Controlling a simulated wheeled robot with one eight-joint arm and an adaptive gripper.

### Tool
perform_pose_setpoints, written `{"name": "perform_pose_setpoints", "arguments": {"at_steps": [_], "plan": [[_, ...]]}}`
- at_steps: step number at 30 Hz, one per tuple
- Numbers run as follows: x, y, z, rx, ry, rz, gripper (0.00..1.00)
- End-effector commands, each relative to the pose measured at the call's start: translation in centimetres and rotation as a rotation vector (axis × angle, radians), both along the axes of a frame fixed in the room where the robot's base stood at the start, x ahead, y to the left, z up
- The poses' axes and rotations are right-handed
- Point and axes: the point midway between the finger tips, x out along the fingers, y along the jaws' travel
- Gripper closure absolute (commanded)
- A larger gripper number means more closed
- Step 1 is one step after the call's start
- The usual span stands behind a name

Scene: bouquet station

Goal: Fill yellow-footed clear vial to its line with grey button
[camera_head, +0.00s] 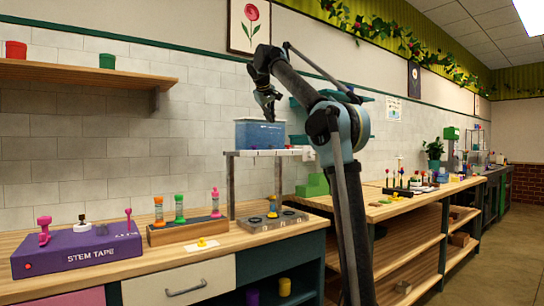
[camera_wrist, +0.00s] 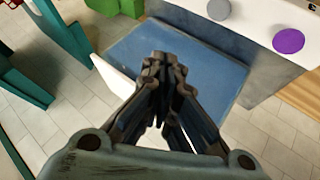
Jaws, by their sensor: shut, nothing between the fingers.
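A small vial with a yellow foot (camera_head: 272,212) stands upright on the grey base plate under the dispenser; its line and fill level are too small to make out. The dispenser's blue tank (camera_head: 260,135) sits on a raised white shelf. In the wrist view a grey button (camera_wrist: 219,10) and a purple button (camera_wrist: 288,41) lie on the white shelf strip beyond the tank. My gripper (camera_head: 270,116) is over the tank in the head view. In the wrist view its fingers (camera_wrist: 164,62) are closed together and empty, apart from both buttons.
Left of the dispenser, a wooden rack (camera_head: 185,230) holds several colored bottles, and a purple stem tape box (camera_head: 78,250) stands farther left. A green stepped block (camera_head: 312,186) is right of the dispenser.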

Motion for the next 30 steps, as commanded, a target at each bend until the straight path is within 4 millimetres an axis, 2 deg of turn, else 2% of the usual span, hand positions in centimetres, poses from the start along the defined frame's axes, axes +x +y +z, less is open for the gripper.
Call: {"name": "perform_pose_setpoints", "arguments": {"at_steps": [9, 14, 30], "plan": [[0.0, 0.0, -0.1, 0.0, 0.0, 0.0, 1.0], [0.0, 0.0, -0.8, 0.0, 0.0, 0.0, 1.0], [0.0, 0.0, -7.0, 0.0, 0.0, 0.0, 1.0]]}}
